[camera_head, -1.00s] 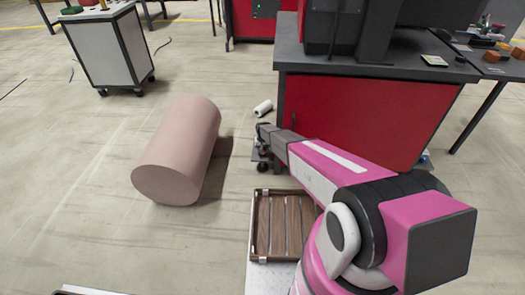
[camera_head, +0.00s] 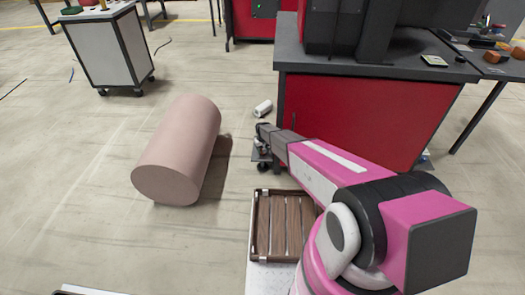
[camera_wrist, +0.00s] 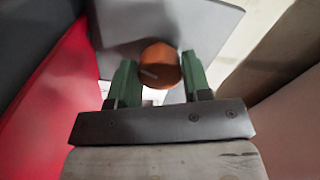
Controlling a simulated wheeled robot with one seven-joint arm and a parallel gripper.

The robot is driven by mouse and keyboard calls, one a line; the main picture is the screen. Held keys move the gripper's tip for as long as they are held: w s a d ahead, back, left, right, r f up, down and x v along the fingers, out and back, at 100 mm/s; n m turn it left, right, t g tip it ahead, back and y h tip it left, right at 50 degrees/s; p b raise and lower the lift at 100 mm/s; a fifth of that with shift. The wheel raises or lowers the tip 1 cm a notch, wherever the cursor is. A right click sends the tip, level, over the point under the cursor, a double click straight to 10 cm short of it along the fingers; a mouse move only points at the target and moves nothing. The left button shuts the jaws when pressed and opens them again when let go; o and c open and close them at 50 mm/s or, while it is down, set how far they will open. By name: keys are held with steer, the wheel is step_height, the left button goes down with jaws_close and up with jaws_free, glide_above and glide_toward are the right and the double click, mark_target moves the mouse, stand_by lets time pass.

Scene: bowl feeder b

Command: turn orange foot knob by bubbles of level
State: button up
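The orange foot knob (camera_wrist: 160,66) is round, with a pale line on its face. In the wrist view it sits between the two green fingers of my gripper (camera_wrist: 159,72), near their tips. The fingers stand well apart, one on each side, with their edges very close to the knob. I cannot tell whether they touch it. In the head view my gripper (camera_head: 262,143) is low beside the left edge of the red cabinet (camera_head: 352,122), and the knob cannot be made out. I cannot make out the level or its bubbles.
A large pink cylinder (camera_head: 178,150) lies on the floor left of my gripper. A brown slatted crate (camera_head: 255,225) is in front. A small white roll (camera_head: 263,108) lies behind the gripper. A grey plate (camera_wrist: 205,25) is behind the knob.

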steer(key=o, duration=0.3)
steer(key=shift+r, duration=0.1)
step_height(320, 180, up, 11)
stand_by(0.5)
steer(key=shift+f, duration=0.2)
